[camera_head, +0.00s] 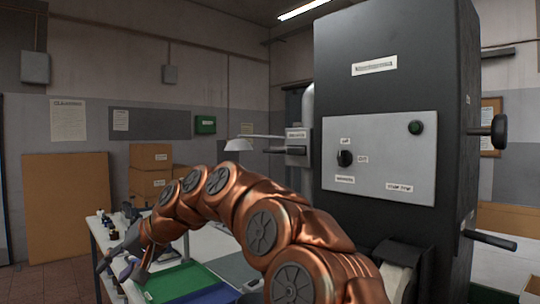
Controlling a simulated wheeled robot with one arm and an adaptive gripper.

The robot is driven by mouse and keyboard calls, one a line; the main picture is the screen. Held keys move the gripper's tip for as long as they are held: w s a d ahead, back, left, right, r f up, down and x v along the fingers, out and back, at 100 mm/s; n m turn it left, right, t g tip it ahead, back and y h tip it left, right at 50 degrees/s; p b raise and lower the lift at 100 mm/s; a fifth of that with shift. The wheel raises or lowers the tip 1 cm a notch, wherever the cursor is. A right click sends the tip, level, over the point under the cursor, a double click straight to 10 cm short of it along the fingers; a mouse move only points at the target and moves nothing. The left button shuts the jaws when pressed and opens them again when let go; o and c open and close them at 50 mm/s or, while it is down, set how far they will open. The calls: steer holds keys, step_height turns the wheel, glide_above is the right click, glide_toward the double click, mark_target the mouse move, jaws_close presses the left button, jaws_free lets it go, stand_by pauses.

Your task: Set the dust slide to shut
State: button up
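The dust slide looks to be the grey gate box (297,149) on the pale duct pipe (308,105), left of the tall dark machine. It has a small white label whose text I cannot read. A short dark handle (274,150) sticks out to its left. Whether the slide stands open or shut is too small to tell. My gripper (117,274) is at the lower left, over the left end of the table, far from the slide. Its fingers point down and look apart, with nothing seen between them.
The white table (213,242) holds small bottles and a green tray (182,281). A lamp (239,144) stands behind my arm.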

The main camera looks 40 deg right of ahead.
steer(key=w+d+r+m+t+h, duration=0.15)
steer(key=w+d+r, duration=0.25)
steer(key=d, duration=0.4)
steer(key=w+d+r+m+t+b, duration=0.1)
steer(key=w+d+r+m+t, duration=0.25)
steer(key=d, duration=0.55)
steer(key=w+d+r+m+t+h, duration=0.1)
steer(key=w+d+r+t, duration=0.1)
steer(key=w+d+r, duration=0.45)
steer(key=m+t+h+b, duration=0.2)
steer(key=m+t+h, duration=0.3)
steer(key=h, duration=0.5)
glide_toward(270, 152)
steer(key=x, duration=0.3)
steer(key=shift+w+d+r+m+g+p, duration=0.3)
steer(key=shift+r+m+p, duration=0.1)
steer(key=shift+m+p, duration=0.1)
steer(key=p+x, duration=0.3)
steer(key=x, duration=0.2)
steer(key=shift+p, duration=0.4)
steer(key=shift+p+x, duration=0.65)
steer(key=shift+x, duration=0.25)
steer(key=shift+f, duration=0.15)
